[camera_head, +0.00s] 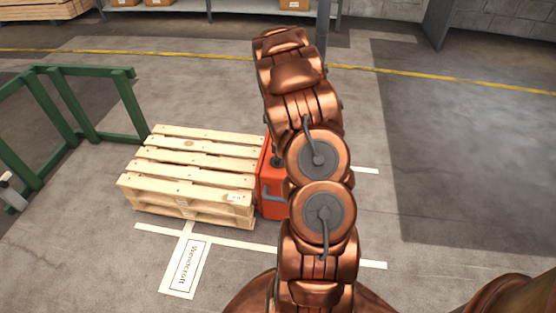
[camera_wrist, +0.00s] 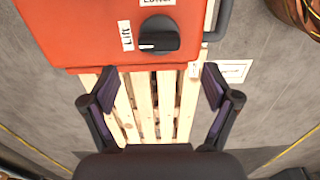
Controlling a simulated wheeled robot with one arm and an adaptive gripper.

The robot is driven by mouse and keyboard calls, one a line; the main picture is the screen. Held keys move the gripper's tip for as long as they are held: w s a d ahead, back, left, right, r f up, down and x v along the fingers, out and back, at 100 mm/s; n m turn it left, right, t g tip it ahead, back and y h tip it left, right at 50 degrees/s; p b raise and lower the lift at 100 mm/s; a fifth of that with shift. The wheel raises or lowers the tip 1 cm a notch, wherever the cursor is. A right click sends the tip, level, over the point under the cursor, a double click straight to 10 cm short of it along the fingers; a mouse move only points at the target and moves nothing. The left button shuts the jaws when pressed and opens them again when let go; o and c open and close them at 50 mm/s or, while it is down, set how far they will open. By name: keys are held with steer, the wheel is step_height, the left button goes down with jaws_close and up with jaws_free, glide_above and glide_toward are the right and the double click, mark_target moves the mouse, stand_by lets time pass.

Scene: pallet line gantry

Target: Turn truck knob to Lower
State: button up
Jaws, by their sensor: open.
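The orange truck (camera_head: 270,196) stands against the right end of a wooden pallet, partly hidden behind my arm. In the wrist view its orange panel (camera_wrist: 85,40) carries a black knob (camera_wrist: 158,38). A white mark on the knob points left, toward the "Lift" label (camera_wrist: 126,35). The "Lower" label (camera_wrist: 157,3) is above the knob, cut by the picture edge. My gripper (camera_wrist: 159,86) is open and empty, its fingers spread wide below the knob in the picture and apart from it. I cannot make out the gripper in the head view.
The wooden pallet (camera_head: 190,167) lies left of the truck, inside white floor markings. A grey handle (camera_wrist: 222,20) sticks out beside the panel, right of the knob. A green rail (camera_head: 78,70) stands at the left. The floor to the right is clear.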

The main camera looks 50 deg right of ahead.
mark_target(276, 162)
steer(key=shift+f+b, duration=0.8)
steer(key=shift+f, duration=3.15)
steer(key=c, duration=1.1)
steer(key=shift+r, duration=0.1)
steer(key=shift+c, duration=0.2)
